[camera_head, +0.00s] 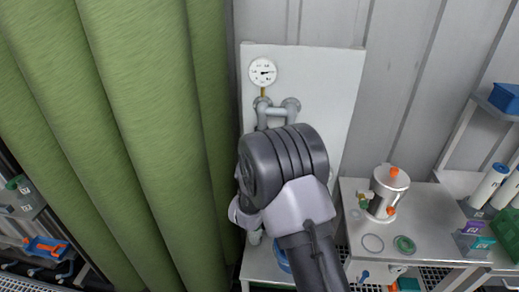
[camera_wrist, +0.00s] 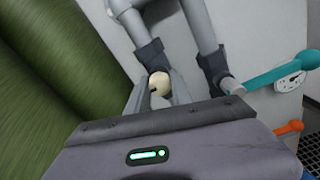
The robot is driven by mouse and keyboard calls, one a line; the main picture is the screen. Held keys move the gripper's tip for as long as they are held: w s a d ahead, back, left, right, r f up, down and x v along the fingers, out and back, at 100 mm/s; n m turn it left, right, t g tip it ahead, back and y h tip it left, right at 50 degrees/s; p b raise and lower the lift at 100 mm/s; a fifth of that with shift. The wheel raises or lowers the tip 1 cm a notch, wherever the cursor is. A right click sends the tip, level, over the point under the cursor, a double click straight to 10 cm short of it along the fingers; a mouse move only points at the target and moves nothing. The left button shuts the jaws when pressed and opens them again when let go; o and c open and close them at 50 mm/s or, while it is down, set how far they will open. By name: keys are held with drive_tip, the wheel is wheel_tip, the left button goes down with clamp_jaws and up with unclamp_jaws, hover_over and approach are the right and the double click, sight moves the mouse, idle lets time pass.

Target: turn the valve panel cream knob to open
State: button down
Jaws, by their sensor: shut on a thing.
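The valve panel (camera_head: 338,75) is a pale upright board with grey pipes and a round gauge (camera_head: 262,72) at its top left. The cream knob (camera_wrist: 159,82) shows in the wrist view at the lower end of the left grey pipe. My gripper (camera_wrist: 158,92) has its fingers on either side of the knob and is shut on it. In the head view my arm hides the knob and the fingertips.
Green curtain-like cylinders (camera_head: 140,120) stand close on the left. A teal handle (camera_wrist: 280,72) and an orange knob (camera_wrist: 290,128) are to the right in the wrist view. A metal vessel (camera_head: 385,192) stands on the bench (camera_head: 425,200) at right.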

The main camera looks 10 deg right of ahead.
drive_tip(key=shift+n, duration=0.5)
drive_tip(key=c, duration=1.1)
unclamp_jaws()
drive_tip(key=v, duration=1.7)
drive_tip(key=shift+s, duration=0.2)
